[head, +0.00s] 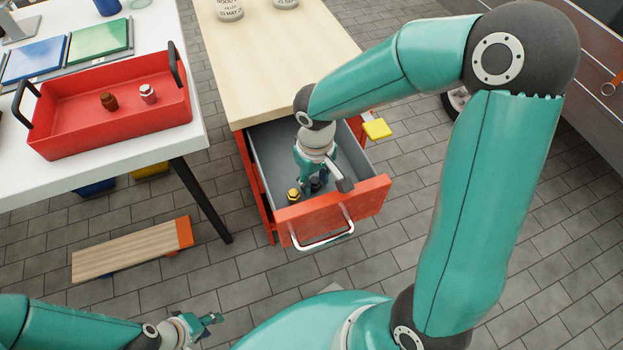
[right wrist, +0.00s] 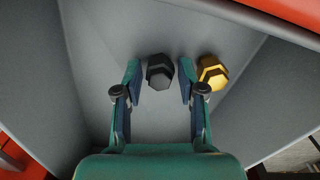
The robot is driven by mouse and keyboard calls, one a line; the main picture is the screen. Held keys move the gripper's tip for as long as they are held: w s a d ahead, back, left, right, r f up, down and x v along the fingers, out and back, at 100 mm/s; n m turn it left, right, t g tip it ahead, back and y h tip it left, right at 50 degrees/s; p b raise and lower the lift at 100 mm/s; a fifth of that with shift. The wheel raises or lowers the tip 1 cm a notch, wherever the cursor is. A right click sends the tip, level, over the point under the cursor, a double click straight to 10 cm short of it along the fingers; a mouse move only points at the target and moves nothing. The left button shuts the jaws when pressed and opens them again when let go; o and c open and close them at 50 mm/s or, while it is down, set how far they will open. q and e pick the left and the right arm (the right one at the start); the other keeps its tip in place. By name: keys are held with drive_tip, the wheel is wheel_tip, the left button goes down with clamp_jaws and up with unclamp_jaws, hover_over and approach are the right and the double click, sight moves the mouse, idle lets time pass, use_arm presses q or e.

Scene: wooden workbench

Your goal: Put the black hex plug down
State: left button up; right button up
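The black hex plug (right wrist: 160,75) stands on the grey floor of the open drawer (head: 271,140). In the right wrist view it sits between the tips of my right gripper (right wrist: 160,68), with a gap on each side. My right gripper is open, reaching down into the drawer in the head view (head: 312,185), where its fingers and arm partly cover the plug. My left gripper (head: 212,323) is low at the left of the head view, away from the drawer; its finger opening is too small to judge.
A gold hex plug (head: 293,195) stands beside the black one, close to my right finger in the wrist view. The drawer's red front (head: 370,198) and walls surround the gripper. A red tray (head: 70,120) with a brown plug (head: 108,101) and a pinkish plug (head: 148,93) is on the white table.

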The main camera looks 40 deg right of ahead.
sight(314, 180)
wheel_tip(314, 180, up, 12)
drive_tip(key=p, duration=0.3)
idle(0.5)
